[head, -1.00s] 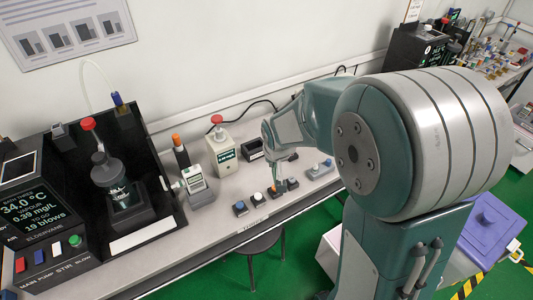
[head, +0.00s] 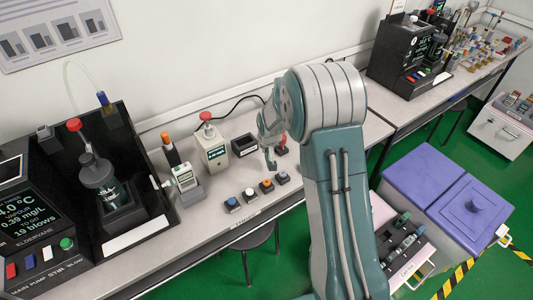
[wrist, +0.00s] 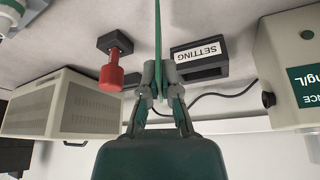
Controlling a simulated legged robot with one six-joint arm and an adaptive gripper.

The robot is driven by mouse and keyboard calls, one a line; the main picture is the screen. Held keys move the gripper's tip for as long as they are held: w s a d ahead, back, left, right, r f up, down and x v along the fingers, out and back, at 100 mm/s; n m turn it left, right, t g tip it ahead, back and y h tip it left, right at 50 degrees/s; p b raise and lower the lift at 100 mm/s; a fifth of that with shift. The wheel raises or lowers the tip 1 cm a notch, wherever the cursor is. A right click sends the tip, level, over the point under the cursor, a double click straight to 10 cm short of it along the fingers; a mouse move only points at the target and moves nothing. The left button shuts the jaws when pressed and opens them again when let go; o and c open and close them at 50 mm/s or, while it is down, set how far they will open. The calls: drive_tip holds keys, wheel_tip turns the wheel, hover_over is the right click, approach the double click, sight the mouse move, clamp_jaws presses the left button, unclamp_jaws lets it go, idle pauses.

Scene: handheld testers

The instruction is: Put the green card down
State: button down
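The green card (wrist: 158,40) shows edge-on as a thin upright strip in the wrist view, between the fingertips of my gripper (wrist: 160,80). The fingers are closed on it. In the head view my gripper (head: 270,158) is above the bench, behind the row of small button blocks and left of a red-handled piece. The card is hard to make out there. I cannot tell whether its lower edge touches the bench.
The red-handled piece (wrist: 112,70) and a dark box labelled SETTING (wrist: 200,60) flank the card closely. Several button blocks (head: 266,185) line the bench front. A white meter with a red knob (head: 210,148) stands left. Bench right of the blocks is partly hidden by my arm.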

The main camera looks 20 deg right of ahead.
drive_tip(key=shift+f, duration=1.15)
drive_tip(key=c, duration=0.8)
unclamp_jaws()
